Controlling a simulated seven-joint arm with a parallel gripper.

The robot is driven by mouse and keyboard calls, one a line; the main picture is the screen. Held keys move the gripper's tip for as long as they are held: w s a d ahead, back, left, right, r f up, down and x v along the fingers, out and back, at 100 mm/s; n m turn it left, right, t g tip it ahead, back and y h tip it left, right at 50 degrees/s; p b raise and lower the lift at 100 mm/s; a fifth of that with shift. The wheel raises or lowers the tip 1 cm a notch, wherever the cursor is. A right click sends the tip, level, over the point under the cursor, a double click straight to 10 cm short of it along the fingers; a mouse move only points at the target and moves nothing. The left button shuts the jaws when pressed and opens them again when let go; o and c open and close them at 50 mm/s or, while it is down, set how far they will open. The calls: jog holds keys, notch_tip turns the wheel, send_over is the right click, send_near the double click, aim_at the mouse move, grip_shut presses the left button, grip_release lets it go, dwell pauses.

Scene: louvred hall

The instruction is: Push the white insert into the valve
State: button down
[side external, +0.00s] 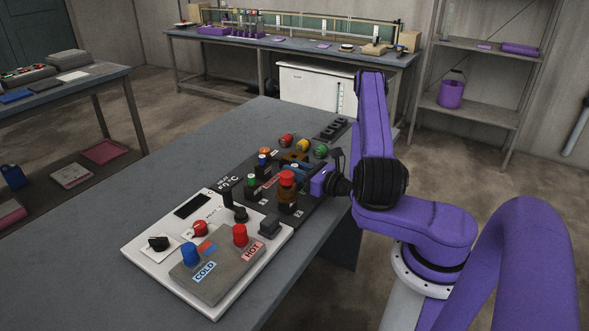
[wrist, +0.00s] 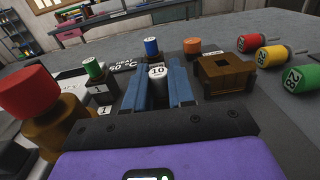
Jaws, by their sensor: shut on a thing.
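The white insert (wrist: 157,73), a short cylinder marked 10, shows in the wrist view between the blue fingers of my gripper (wrist: 157,85). The fingers are shut on it. Its lower part is hidden by the fingers. In the side view my gripper (side external: 293,173) is low over the dark panel, and the insert cannot be made out there. A brown block with a dark opening (wrist: 229,72) stands just right of the fingers. A brown body (wrist: 49,123) with a red cap (wrist: 28,92) stands to the left. No label shows which is the valve.
Green (wrist: 93,69), blue (wrist: 151,48) and orange (wrist: 192,46) capped parts stand around the fingers. Red, yellow and green numbered pieces (wrist: 270,55) lie to the right. The white panel (side external: 147,250) has knobs and HOT and COLD buttons. The table's left side (side external: 100,215) is clear.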

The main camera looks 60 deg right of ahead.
aim_at(296, 166)
jog(key=shift+r, duration=0.15)
jog(key=shift+r, duration=4.65)
jog(key=w+d, duration=0.6)
jog(key=d, duration=0.3)
jog(key=shift+s+f, duration=0.15)
jog(key=shift+f, duration=3.7)
jog(key=shift+f, duration=0.2)
jog(key=shift+f, duration=0.9)
